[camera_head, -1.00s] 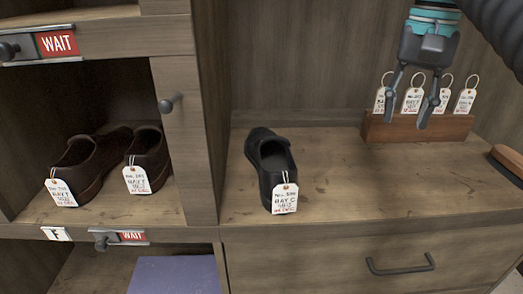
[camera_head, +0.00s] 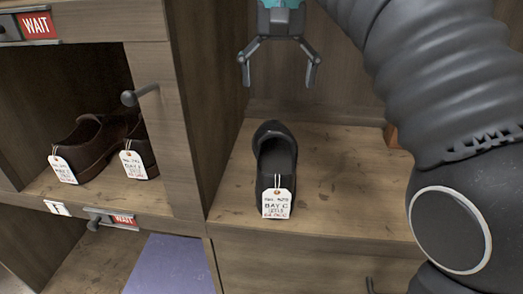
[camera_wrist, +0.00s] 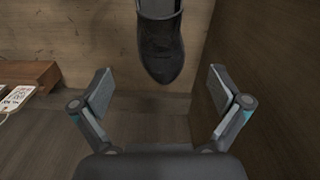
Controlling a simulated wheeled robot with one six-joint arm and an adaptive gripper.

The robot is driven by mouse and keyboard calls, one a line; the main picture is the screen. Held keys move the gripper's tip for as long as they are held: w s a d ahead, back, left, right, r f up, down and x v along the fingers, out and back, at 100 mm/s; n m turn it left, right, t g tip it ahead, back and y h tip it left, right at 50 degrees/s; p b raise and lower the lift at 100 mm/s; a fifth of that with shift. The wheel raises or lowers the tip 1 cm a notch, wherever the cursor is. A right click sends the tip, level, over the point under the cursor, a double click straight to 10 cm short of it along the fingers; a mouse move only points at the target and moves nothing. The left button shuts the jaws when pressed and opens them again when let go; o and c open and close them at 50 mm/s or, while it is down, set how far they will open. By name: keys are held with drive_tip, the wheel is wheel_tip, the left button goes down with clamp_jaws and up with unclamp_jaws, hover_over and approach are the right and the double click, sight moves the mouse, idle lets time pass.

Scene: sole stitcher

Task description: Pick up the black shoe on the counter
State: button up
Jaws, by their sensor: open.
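The black shoe (camera_head: 276,150) stands upright on the wooden counter (camera_head: 330,195), its toe toward the back wall and its heel toward me. A white paper tag (camera_head: 277,204) hangs at its heel. My gripper (camera_head: 280,84) is open and empty, above and behind the shoe's toe, apart from it. In the wrist view the shoe's toe (camera_wrist: 162,55) shows at the top, ahead of and roughly midway between the two open fingers (camera_wrist: 163,90). The heel end is cut off in that view.
A wooden divider (camera_head: 205,100) stands close left of the shoe. Brown shoes (camera_head: 95,140) with tags sit in the left cubby. A wooden tag block (camera_wrist: 28,75) lies on the counter in the wrist view. My arm covers the counter's right side.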

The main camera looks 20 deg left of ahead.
sight(277, 141)
drive_tip(key=f, duration=0.3)
drive_tip(key=f+b, duration=0.1)
drive_tip(key=f, duration=0.3)
drive_tip(key=shift+s+a+f, duration=0.1)
drive_tip(key=shift+s+f, duration=0.1)
drive_tip(key=shift+w+f+b, duration=0.2)
drive_tip(key=shift+f+b, duration=0.05)
drive_tip(key=shift+f, duration=1.2)
drive_tip(key=shift+w+f+b, duration=0.2)
drive_tip(key=shift+f+b, duration=0.05)
drive_tip(key=shift+f, duration=1.2)
drive_tip(key=c, duration=1.6)
